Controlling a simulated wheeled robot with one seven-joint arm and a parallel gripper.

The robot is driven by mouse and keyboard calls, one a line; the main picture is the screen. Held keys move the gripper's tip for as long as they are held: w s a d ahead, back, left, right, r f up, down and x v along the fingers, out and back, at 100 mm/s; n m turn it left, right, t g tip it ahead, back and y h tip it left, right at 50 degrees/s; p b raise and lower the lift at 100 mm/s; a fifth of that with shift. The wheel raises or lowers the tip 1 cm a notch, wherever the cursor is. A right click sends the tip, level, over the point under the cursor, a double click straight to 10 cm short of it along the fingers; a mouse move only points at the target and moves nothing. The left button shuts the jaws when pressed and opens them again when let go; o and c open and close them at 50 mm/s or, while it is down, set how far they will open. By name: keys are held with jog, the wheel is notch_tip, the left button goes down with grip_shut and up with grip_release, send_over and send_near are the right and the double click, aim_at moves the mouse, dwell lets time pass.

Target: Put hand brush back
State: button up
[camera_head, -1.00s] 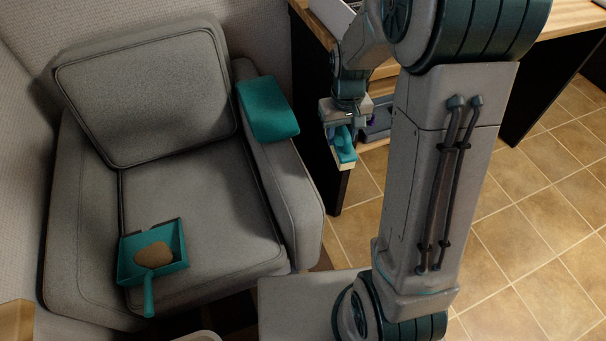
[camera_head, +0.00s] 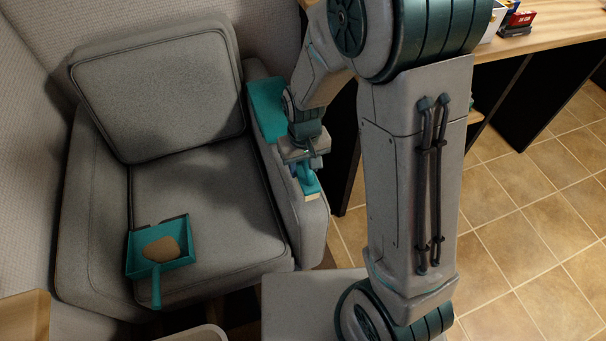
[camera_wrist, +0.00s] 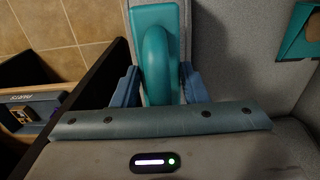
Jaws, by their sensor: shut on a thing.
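The hand brush (camera_head: 307,181) is teal with pale bristles along one edge. My gripper (camera_head: 302,168) is shut on its handle and holds it over the right armrest of the grey armchair. In the wrist view the brush (camera_wrist: 158,50) sits between the two blue fingers of my gripper (camera_wrist: 160,88). A teal dustpan (camera_head: 178,262) lies on the seat of the armchair (camera_head: 200,185), with a brown patch or object in it. The dustpan's edge also shows in the wrist view (camera_wrist: 298,38). I cannot tell whether the brush touches the armrest.
Tiled floor (camera_head: 520,200) is open at the right. The seat right of the dustpan is clear.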

aim_at(304, 175)
jog(key=shift+f+b, duration=0.4)
jog(key=shift+f, duration=1.55)
jog(key=shift+f, duration=0.2)
jog(key=o, duration=0.9)
jog(key=shift+r, duration=0.1)
